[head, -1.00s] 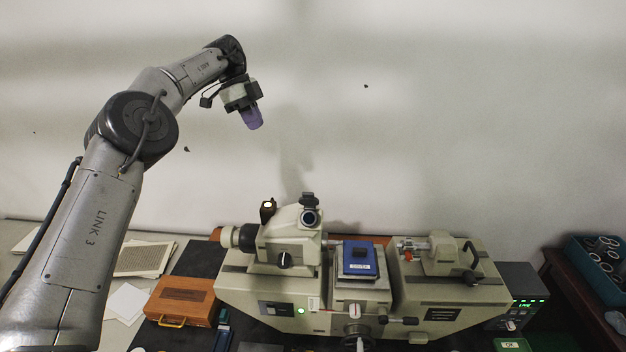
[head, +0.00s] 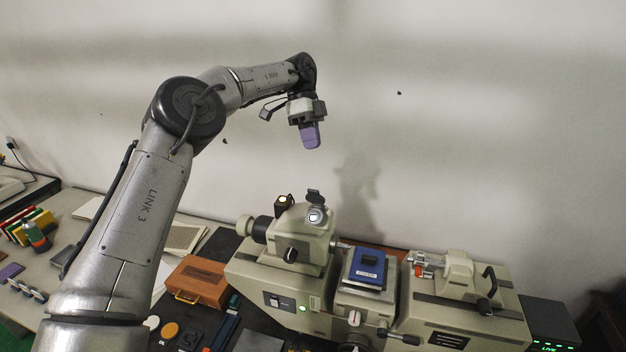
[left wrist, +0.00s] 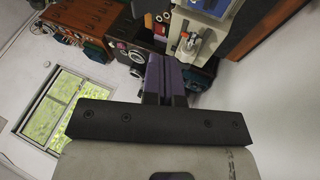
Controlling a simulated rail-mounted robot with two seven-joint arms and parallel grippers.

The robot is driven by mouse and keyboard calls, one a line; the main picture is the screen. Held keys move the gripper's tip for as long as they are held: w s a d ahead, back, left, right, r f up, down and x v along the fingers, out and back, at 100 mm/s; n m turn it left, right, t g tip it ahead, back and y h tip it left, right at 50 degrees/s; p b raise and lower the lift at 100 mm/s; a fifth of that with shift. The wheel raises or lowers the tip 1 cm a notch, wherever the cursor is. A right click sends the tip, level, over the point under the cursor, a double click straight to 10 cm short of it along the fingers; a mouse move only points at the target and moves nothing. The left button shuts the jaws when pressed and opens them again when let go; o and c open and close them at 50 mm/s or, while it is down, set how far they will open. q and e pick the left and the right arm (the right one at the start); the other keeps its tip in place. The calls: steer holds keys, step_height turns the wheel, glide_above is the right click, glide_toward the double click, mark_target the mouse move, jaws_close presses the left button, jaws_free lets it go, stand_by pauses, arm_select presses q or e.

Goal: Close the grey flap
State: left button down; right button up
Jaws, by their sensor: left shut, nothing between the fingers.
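The grey flap (head: 314,194) is a small dark piece standing raised above the round eyepiece (head: 317,214) on top of the beige machine head (head: 300,235). The lit eyepiece face is uncovered. My left gripper (head: 310,140) has purple fingers, is shut and empty, and points down. In the head view it appears above the flap, apart from it. The shut fingers also show in the left wrist view (left wrist: 165,78); I cannot make out the flap there. My right gripper is not in view.
The beige machine carries a blue box (head: 365,268) on its middle stage and a tailstock (head: 455,273) at right. An orange case (head: 197,283) lies left of it. A bare wall stands behind. The air around my left gripper is clear.

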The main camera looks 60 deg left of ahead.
mark_target(314, 191)
arm_select(q)
steer(key=shift+s+d+f+p, duration=0.3)
steer(key=shift+d+f, duration=0.45)
steer(key=shift+f, duration=0.3)
steer(key=shift+s+d+f+p, duration=0.25)
steer(key=shift+s+d+f, duration=0.1)
steer(key=shift+d+f, duration=0.55)
steer(key=shift+s+d+f+p, duration=0.3)
steer(key=shift+d+f, duration=0.3)
steer(key=shift+f, duration=0.55)
steer(key=shift+s+d+f, duration=0.25)
steer(key=shift+s, duration=0.05)
steer(key=shift+s, duration=0.2)
